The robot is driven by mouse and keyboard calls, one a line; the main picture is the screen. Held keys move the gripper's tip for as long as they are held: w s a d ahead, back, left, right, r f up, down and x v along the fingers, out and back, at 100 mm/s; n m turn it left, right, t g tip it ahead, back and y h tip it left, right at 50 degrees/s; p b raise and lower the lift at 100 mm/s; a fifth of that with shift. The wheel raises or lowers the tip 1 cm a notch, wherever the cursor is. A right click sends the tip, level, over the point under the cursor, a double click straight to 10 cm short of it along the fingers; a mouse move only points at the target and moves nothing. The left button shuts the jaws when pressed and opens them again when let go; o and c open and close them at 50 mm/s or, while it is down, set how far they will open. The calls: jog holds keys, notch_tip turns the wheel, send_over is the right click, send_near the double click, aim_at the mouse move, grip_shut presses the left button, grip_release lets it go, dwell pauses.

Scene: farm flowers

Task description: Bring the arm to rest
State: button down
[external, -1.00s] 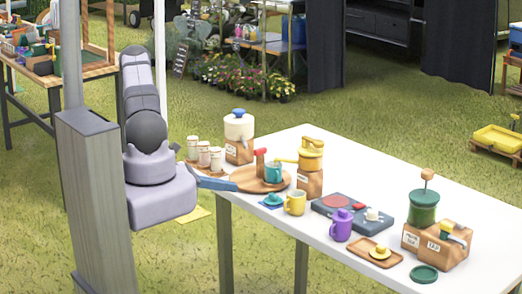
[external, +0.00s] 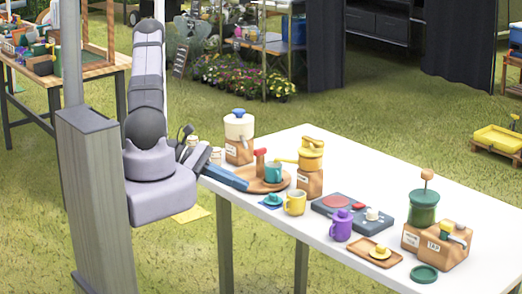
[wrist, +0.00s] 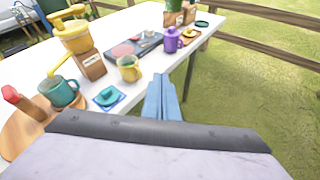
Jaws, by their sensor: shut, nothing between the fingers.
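My gripper (external: 228,177) is at the left end of the white table (external: 440,190), in front of the round wooden board. Its blue fingers are together and empty. In the wrist view my gripper (wrist: 162,98) points along the table's near edge, with grass beyond the edge below it. The fingers appear apart from the objects on the table.
A round wooden board (external: 258,186) holds a teal mug (external: 273,172). A yellow mug (external: 295,203), a purple pot (external: 341,226), a yellow grinder (external: 311,158) and a hot plate (external: 370,217) stand farther right. Open grass lies in front.

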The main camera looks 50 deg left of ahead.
jog(key=s+d+r+m+g+y, duration=0.2)
jog(key=s+d+r+m+g, duration=0.1)
jog(key=s+d+m+g, duration=0.65)
jog(key=w+a+r+m+y, duration=0.2)
jog(key=a+m+y, duration=0.3)
jog(key=m, duration=0.9)
jog(key=r+t+y, duration=0.1)
jog(key=y, duration=0.2)
jog(key=shift+w+a+r+y, duration=0.3)
jog(key=shift+a+r, duration=0.05)
jog(key=shift+r, duration=0.05)
